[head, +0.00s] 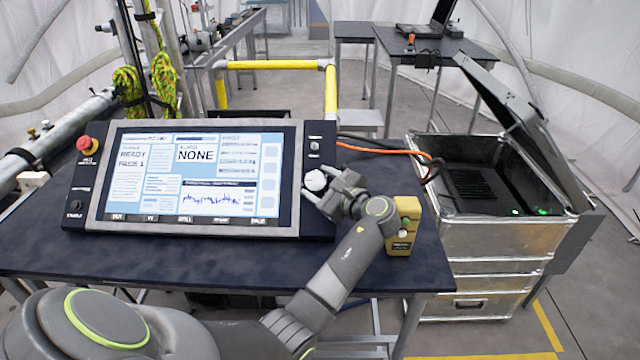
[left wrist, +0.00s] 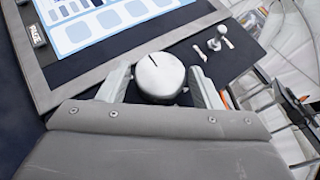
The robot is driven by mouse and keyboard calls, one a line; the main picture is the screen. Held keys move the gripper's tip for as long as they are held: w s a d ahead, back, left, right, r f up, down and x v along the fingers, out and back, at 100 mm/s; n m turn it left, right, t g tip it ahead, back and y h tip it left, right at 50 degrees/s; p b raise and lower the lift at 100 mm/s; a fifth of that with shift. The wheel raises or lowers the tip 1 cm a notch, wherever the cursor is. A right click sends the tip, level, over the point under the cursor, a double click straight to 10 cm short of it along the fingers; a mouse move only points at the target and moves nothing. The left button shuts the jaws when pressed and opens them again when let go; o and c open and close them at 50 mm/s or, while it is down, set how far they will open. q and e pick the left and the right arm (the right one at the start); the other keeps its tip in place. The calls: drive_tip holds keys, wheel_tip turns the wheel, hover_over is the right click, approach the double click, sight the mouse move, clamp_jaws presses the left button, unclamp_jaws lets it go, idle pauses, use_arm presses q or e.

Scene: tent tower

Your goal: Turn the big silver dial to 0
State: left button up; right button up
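The big silver dial (head: 316,180) sits on the right side strip of the console, beside the screen. It also shows in the left wrist view (left wrist: 160,78) as a round knob with a short dark mark near its upper left. My left gripper (head: 325,189) is at the dial, with its fingers on either side of it. In the left wrist view the fingers (left wrist: 161,88) stand apart with the dial between them, and narrow gaps seem to show at both sides. The numbers around the dial cannot be read. My right gripper is not in view.
The console screen (head: 187,172) reads "NONE" in one panel. A small toggle switch (left wrist: 217,40) is beyond the dial. A yellow device (head: 403,228) stands close to my left wrist on the dark table (head: 150,268). An open metal case (head: 500,235) stands at right.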

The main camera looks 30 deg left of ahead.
use_arm(q)
drive_tip(key=shift+o, duration=1)
drive_tip(key=b+v, duration=0.2)
drive_tip(key=v, duration=0.5)
drive_tip(key=shift+d, duration=0.2)
drive_tip(key=shift+s, duration=0.1)
